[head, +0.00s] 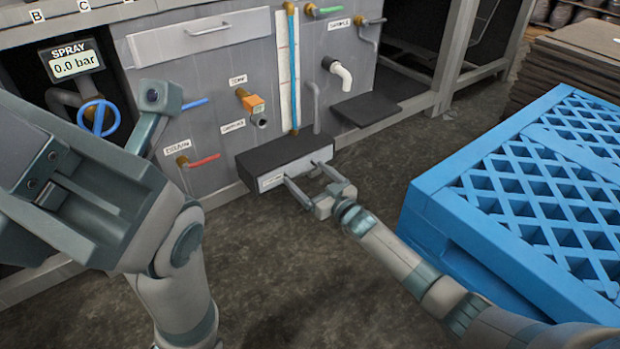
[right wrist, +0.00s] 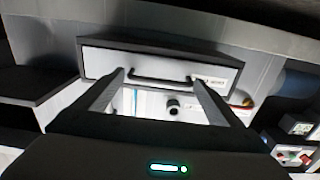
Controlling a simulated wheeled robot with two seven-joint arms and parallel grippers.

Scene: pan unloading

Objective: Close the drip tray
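The drip tray (head: 270,158) is a dark, low box at the foot of the grey panel, with a pale front plate and a handle. It sticks out from the panel above the floor. In the right wrist view its front (right wrist: 215,71) faces me, with a dark bar handle across it. My right gripper (head: 302,173) is at the front plate, fingers apart. It also shows in the right wrist view (right wrist: 157,76), with fingertips near the two ends of the handle; contact is unclear. My left gripper (head: 75,170) is large in the left foreground; its finger opening is unclear.
A blue slatted crate or pallet (head: 440,210) stands right of my right arm. A dark flat plate (head: 367,108) juts out right of the tray. Valves, a white elbow pipe (head: 340,72) and a red lever (head: 203,160) stick out of the panel. Floor before the tray is clear.

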